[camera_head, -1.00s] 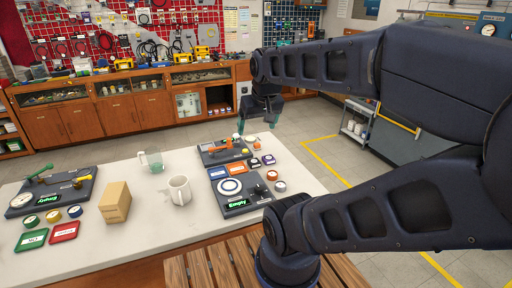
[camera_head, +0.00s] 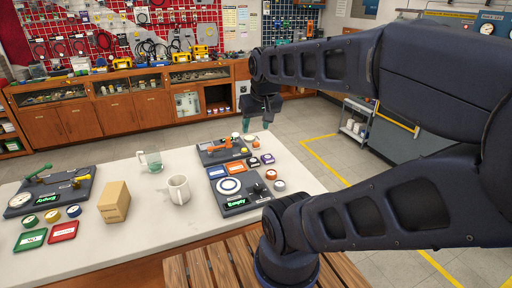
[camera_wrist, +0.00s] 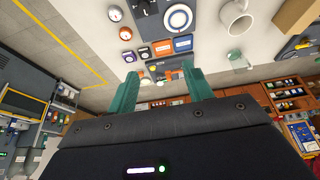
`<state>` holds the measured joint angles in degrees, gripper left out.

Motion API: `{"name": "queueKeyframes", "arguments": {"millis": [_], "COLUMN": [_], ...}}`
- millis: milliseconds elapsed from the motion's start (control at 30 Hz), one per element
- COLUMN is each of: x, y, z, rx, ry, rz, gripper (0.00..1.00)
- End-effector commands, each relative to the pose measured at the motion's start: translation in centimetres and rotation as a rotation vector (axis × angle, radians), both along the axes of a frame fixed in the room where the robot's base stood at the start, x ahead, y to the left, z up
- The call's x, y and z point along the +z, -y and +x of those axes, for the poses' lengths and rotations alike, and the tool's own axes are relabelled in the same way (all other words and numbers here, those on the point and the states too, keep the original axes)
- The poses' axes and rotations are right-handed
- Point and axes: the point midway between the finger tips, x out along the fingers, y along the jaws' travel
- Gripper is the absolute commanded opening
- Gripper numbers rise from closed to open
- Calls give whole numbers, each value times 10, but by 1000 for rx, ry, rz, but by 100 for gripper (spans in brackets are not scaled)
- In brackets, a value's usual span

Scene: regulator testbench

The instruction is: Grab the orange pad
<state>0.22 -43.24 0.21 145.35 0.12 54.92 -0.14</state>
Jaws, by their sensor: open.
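The orange pad (camera_head: 235,168) lies flat on the white table, just right of a blue pad (camera_head: 217,172), between two dark test devices. In the wrist view the orange pad (camera_wrist: 162,48) shows beyond my fingertips, next to the blue pad (camera_wrist: 183,43). My gripper (camera_head: 257,124) is above the far right end of the table, behind and above the pad. Its teal fingers (camera_wrist: 161,77) are apart with nothing between them. The pad is not touched.
A device with an orange lever (camera_head: 222,149) stands behind the pad, and one with a white dial (camera_head: 238,192) in front. Small square blocks (camera_head: 253,162) and a round orange knob (camera_head: 271,174) sit close right. A mug (camera_head: 179,189) stands left.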

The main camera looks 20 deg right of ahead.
Motion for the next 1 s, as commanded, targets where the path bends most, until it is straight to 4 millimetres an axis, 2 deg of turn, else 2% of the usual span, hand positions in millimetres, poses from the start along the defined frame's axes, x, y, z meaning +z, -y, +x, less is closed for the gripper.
{"name": "queueKeyframes", "arguments": {"millis": [233,367,467,700,1000], "x": [0,2,3,3,-11], "y": [0,3,7,21,39], "z": [1,11,28,83,153], "rx": [-4,-44,-112,-326,-589], "ry": [-1,-14,-33,-77,-111], "rz": [1,7,14,31,41], "gripper": [51,51,51,51,51]}}
